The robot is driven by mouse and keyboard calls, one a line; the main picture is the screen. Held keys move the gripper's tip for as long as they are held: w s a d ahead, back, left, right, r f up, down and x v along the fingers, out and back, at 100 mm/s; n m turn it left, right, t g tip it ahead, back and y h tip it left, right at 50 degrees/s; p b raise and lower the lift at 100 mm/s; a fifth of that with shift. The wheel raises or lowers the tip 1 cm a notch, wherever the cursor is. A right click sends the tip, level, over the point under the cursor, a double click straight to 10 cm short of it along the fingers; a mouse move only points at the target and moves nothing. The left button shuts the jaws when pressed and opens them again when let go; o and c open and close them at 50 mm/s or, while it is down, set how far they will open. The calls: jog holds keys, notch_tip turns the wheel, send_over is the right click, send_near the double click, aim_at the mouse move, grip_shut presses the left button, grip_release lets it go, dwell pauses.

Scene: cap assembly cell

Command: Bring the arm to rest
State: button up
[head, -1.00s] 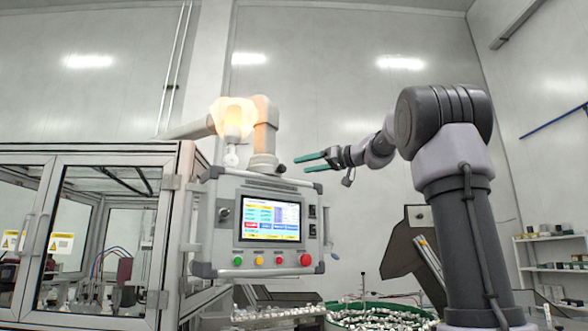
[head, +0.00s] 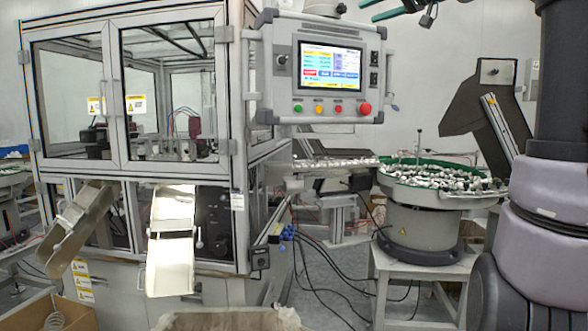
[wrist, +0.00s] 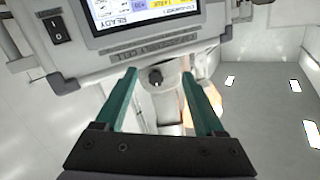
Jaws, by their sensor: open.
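My gripper (wrist: 165,100) shows in the wrist view with its two green fingers spread apart and nothing between them. Its fingers point at the control panel (wrist: 140,40), which appears upside down and close in that view. In the head view only the lower part of my gripper (head: 385,10) shows at the top edge, to the right of the control panel (head: 325,75). The rest of the arm's upper part is cut off by the top of the head view.
A green-rimmed bowl feeder (head: 440,198) full of small parts stands on a stand at the right. A cardboard box (head: 50,310) is at the lower left.

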jog(key=s+a+f+m+g+h, duration=0.1)
jog(key=s+a+f+m+h, duration=0.1)
jog(key=s+f, duration=0.45)
jog(key=s+a+f+m+g+h, duration=0.2)
jog(key=s+a+f+m, duration=0.15)
jog(key=f, duration=0.55)
jog(key=s+d+f+m+g+h, duration=0.1)
jog(key=s+d+f+m+h, duration=0.1)
jog(key=s+f, duration=0.6)
jog(key=s+d+f+m+h, duration=0.2)
jog(key=s+d+f+h, duration=0.1)
jog(key=s+f, duration=0.6)
notch_tip(320, 180, down, 4)
jog(key=shift+d+g+h, duration=0.15)
jog(key=shift+g+h, duration=0.15)
jog(key=shift+g, duration=0.1)
